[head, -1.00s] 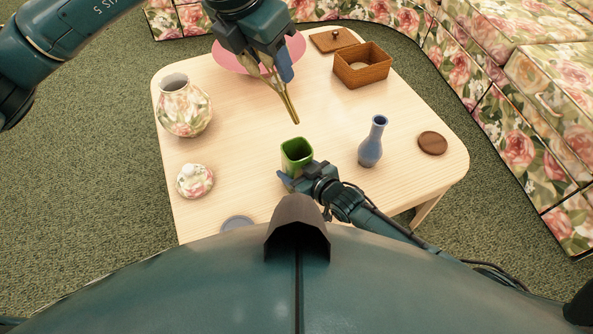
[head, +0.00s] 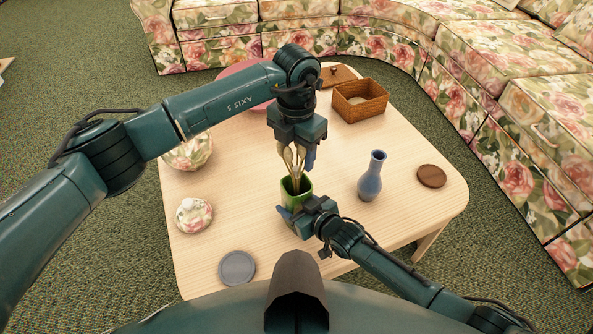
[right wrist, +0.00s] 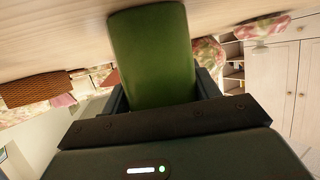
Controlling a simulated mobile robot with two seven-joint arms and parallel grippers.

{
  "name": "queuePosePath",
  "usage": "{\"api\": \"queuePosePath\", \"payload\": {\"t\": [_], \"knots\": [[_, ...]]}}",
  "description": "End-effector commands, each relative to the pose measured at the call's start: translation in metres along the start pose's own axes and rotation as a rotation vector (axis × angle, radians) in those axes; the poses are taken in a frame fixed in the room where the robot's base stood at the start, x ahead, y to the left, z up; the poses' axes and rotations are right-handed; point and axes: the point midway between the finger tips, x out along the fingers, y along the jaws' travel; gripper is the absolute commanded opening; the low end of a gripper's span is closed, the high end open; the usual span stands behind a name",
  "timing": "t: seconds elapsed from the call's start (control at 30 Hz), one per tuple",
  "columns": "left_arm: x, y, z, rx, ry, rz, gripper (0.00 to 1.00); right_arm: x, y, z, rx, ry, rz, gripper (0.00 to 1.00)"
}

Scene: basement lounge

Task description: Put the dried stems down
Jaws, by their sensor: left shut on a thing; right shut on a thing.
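My left gripper (head: 298,150) points down and is shut on the dried stems (head: 296,178), a thin tan bundle. In the head view the stems' lower ends reach the mouth of the green pot (head: 306,203) and appear to be inside it; the pot hides their tips. My right gripper (head: 292,211) is shut on the pot at its near side. In the right wrist view the green pot (right wrist: 152,60) fills the space between the fingers. The pot looks upright; I cannot tell whether it touches the table.
My left arm partly hides a floral vase (head: 190,155).

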Motion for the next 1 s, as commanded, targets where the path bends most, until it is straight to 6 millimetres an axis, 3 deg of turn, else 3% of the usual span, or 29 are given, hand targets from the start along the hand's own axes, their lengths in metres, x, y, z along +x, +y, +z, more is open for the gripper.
{"api": "queuePosePath", "payload": {"t": [0.37, 0.73, 0.77, 1.0], "knots": [[0.04, -0.001, 0.0, 0.0, -0.001, -0.002, 0.29, 0.0, 0.0, 0.0, 0.0, 0.0, 0.0, 0.3], [0.045, 0.0, 0.0, 0.001, -0.002, 0.0, 0.29, 0.0, 0.0, 0.0, 0.0, 0.0, 0.0, 0.3], [0.045, 0.0, 0.0, 0.001, -0.002, 0.0, 0.52, 0.0, 0.0, 0.0, 0.0, 0.0, 0.0, 0.3], [0.044, 0.0, 0.0, 0.001, -0.003, -0.001, 0.72, 0.0, 0.0, 0.0, 0.0, 0.0, 0.0, 0.3]]}}
